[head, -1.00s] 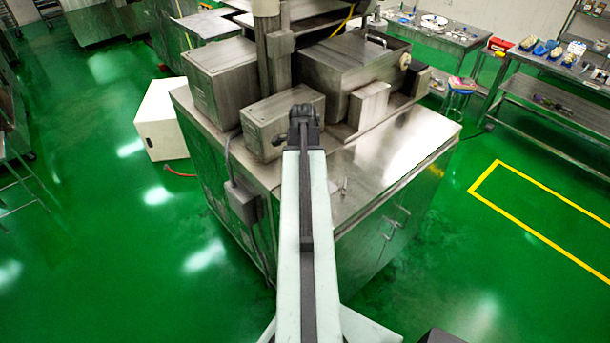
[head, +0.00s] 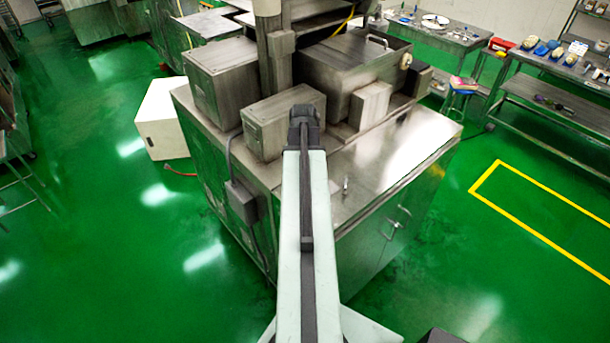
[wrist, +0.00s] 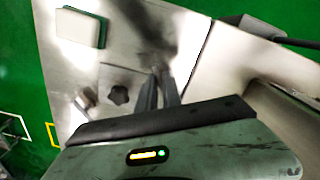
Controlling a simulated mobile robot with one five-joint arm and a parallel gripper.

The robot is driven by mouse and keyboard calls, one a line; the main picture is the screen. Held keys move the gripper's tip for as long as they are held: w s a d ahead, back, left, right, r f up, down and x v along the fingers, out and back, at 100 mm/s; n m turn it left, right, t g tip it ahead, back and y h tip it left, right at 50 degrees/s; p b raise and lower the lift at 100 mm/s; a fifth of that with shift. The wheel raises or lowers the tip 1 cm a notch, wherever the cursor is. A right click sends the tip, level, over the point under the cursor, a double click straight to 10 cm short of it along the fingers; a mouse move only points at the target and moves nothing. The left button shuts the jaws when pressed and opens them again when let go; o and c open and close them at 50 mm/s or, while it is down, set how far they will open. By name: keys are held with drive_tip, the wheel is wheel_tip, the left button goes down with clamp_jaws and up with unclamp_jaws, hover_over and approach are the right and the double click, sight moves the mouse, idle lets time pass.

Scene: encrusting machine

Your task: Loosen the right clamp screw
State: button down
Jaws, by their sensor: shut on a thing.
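In the wrist view, my gripper (wrist: 160,84) has its two dark fingers close together, reaching to a metal plate (wrist: 118,74) on the machine. They are shut on a small part at their tips, which fits the right clamp screw; the fingers hide most of it. A black star-shaped knob (wrist: 119,94) stands on the same plate to the left of the fingers, apart from them. In the head view, my arm covers the fingers and the clamp screws. The encrusting machine (head: 385,160) fills the middle.
A small grey metal box (head: 283,124) stands on the machine beside my arm's end. A larger box (head: 222,82) is behind it on the left. A hopper housing (head: 357,65) stands behind on the right. The steel top at right is mostly clear.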

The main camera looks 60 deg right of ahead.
drive_tip(key=n, duration=0.6)
drive_tip(key=shift+s+a, duration=0.1)
drive_tip(key=shift+n, duration=0.3)
idle(0.4)
drive_tip(key=c, duration=1.5)
unclamp_jaws()
drive_tip(key=shift+c, duration=0.2)
drive_tip(key=shift+r, duration=0.1)
wheel_tip(320, 180, up, 8)
drive_tip(key=p, duration=0.8)
